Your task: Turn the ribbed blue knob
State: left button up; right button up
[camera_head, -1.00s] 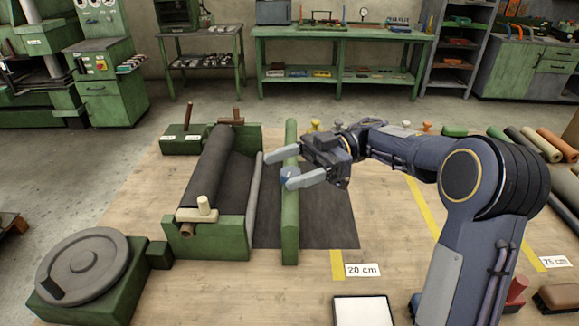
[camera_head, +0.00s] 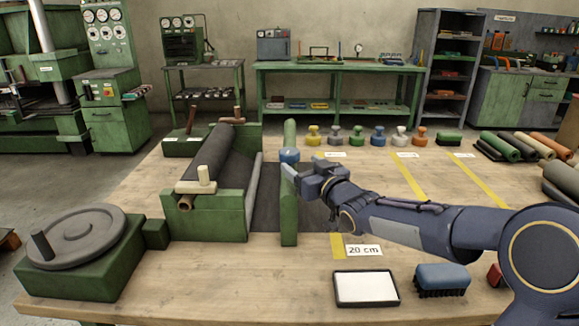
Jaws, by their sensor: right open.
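The near finger crosses in front of the bar just below the knob; the far finger is hard to make out. I cannot tell whether a finger touches the knob. My left gripper is not in view.
Left of the bar is a green cradle (camera_head: 207,222) with a dark roll (camera_head: 213,150). A grey handwheel (camera_head: 75,235) stands at the front left. Several coloured knob-shaped pieces, one blue (camera_head: 377,137), line the back. A white tray (camera_head: 366,287) and blue brush (camera_head: 442,278) lie in front.

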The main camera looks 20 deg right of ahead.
aim_at(296, 157)
jog(key=x, duration=0.7)
jog(key=shift+w, duration=0.15)
jog(key=shift+c, duration=0.3)
jog(key=c, duration=0.9)
jog(key=shift+d+r+p, duration=0.1)
jog(key=shift+r+p, duration=0.05)
jog(key=shift+p, duration=0.6)
jog(key=n+y+p, duration=0.1)
jog(key=y+p, duration=0.1)
jog(key=p, duration=0.2)
jog(key=n+g+y+p, duration=0.1)
jog(key=y+p, duration=0.1)
jog(key=p, duration=0.2)
jog(key=shift+r+n+g+p, duration=0.2)
jog(key=shift+n+g+p, duration=0.1)
jog(key=shift+n+p, duration=0.1)
jog(key=shift+f+y, duration=0.2)
jog(key=shift+y, duration=0.1)
jog(key=shift+f, duration=0.1)
